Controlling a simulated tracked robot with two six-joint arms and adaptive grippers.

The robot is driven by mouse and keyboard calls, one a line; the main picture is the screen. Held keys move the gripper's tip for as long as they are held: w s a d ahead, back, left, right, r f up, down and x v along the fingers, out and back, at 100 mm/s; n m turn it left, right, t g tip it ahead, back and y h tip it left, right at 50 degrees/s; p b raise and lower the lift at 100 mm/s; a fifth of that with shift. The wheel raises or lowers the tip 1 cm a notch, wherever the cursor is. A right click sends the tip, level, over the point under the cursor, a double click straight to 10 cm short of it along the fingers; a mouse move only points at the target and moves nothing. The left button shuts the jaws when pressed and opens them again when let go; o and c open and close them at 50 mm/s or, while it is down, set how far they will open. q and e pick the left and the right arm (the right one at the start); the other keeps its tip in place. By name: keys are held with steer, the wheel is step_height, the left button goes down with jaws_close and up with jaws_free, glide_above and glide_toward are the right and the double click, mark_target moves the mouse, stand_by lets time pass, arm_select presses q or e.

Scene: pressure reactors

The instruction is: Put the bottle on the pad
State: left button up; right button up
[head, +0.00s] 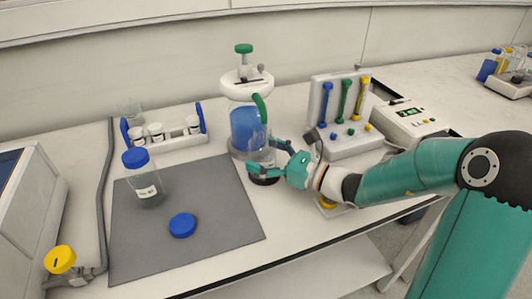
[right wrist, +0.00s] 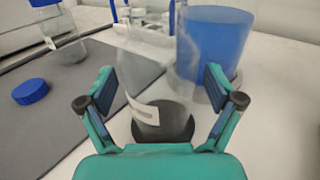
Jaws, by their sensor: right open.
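A clear bottle with a white label and dark contents at its bottom (head: 263,180) stands upright on the white bench, just right of the grey pad (head: 222,204). It also shows in the right wrist view (right wrist: 163,125), between my fingers. My right gripper (head: 268,158) is open, with its fingers on both sides of this bottle; I see a gap, not a grip. A second clear bottle with a blue cap (head: 135,157) stands on the pad's left part. A loose blue cap (head: 182,225) lies on the pad. My left gripper is not in view.
A reactor with a blue vessel (head: 247,128) stands close behind the bottle. A rack of small jars (head: 165,136) is behind the pad. A stand with coloured tools (head: 340,110) and a white device (head: 408,118) are at the right. The pad's right part is clear.

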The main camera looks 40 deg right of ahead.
steer(key=shift+s, duration=0.1)
steer(key=v, duration=1.2)
steer(key=shift+p, duration=0.3)
